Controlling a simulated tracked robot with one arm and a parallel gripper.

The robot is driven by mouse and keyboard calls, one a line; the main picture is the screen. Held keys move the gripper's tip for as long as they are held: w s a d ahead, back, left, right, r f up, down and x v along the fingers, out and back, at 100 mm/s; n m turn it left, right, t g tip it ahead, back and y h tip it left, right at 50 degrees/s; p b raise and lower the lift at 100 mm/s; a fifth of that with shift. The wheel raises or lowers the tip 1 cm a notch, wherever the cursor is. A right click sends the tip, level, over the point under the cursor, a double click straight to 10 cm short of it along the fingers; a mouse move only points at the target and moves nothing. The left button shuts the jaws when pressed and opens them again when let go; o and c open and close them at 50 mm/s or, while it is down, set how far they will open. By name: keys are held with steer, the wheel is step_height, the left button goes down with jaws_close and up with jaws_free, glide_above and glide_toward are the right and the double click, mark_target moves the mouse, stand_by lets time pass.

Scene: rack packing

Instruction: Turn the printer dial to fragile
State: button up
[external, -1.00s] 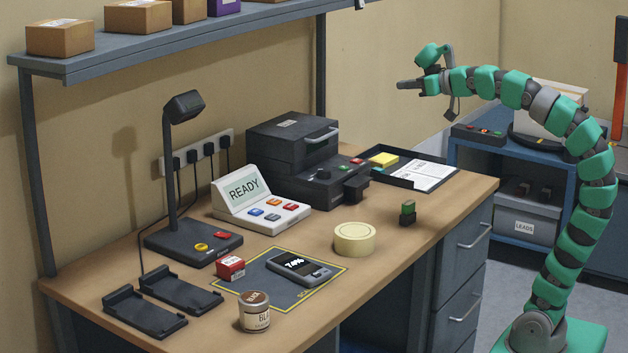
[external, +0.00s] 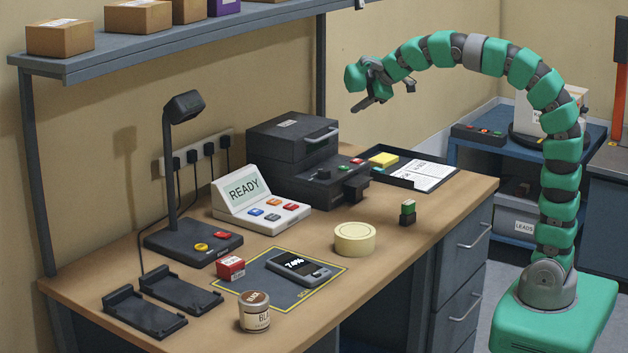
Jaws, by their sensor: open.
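The black label printer (external: 292,150) stands at the back of the workbench. Its lower front part carries a small dark dial (external: 324,174), with a green and a red button beside it. The dial's setting and any labels are too small to read. My gripper (external: 384,102) is open and empty in the air, above and to the right of the printer, apart from it. Its fingers point down and to the left.
A dark tray (external: 448,181) with papers lies right of the printer. A console (external: 262,209) reading READY stands left of it. A tape roll (external: 354,239), a small green-topped block (external: 408,212) and a handheld device (external: 300,267) are on the bench (external: 381,279). The shelf (external: 180,41) hangs above left.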

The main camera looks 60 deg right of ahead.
steer(key=w+a+f+n+g+p, duration=0.2)
steer(key=w+n+g+p, duration=0.15)
steer(key=n+p, duration=0.35)
steer(key=n+g+h+p, duration=0.2)
steer(key=n+g+p, duration=0.1)
steer(key=n+p, duration=0.95)
glide_toward(324, 170)
steer(key=shift+m, duration=0.95)
steer(key=p+x, duration=0.2)
steer(key=x, duration=0.7)
steer(key=shift+r+p, duration=0.1)
steer(key=shift+p, duration=0.25)
steer(key=shift+c, duration=0.3)
steer(key=c, duration=0.9)
